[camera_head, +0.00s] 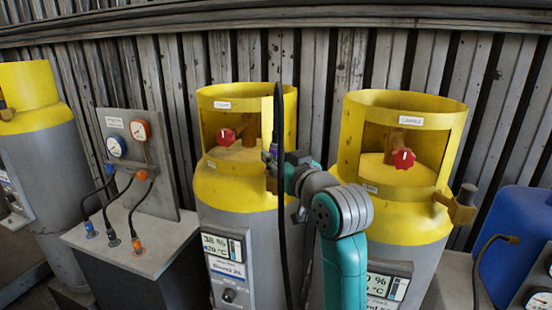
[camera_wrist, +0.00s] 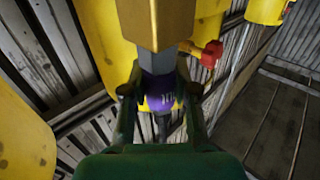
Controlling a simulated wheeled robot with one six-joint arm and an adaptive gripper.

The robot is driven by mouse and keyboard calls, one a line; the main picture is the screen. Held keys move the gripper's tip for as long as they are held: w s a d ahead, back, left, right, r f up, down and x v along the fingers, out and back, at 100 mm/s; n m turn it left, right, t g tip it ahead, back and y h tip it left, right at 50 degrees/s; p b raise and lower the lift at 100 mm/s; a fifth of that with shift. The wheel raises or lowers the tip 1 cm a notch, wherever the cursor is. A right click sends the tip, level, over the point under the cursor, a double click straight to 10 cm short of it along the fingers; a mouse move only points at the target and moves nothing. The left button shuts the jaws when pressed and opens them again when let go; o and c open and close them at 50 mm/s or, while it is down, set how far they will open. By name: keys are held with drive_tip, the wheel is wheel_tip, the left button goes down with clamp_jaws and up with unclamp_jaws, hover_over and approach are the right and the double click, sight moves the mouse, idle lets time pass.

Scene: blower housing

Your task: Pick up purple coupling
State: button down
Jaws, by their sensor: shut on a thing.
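The purple coupling (camera_wrist: 158,92) sits between the fingers of my gripper (camera_wrist: 160,96) in the wrist view, with a short black end (camera_wrist: 162,125) beyond it. My gripper is shut on it. A grey stub (camera_wrist: 157,62) on a brass block (camera_wrist: 156,22) lines up with the coupling and appears to meet it; I cannot tell whether they are joined. In the head view, my gripper (camera_head: 279,172) is at the right side of the middle yellow-topped cylinder (camera_head: 213,187). Only a small purple patch (camera_head: 273,149) of the coupling shows there; the rest is hidden.
A black hose (camera_head: 284,240) runs vertically beside my gripper. The right cylinder (camera_head: 428,216) stands close by, with a brass bracket (camera_head: 461,211). A gauge stand (camera_head: 142,170) with orange and blue fittings is at left. A blue container (camera_head: 512,235) is at far right.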

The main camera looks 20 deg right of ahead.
sight(276, 131)
drive_tip(key=shift+r, duration=0.1)
drive_tip(key=shift+r, duration=4.95)
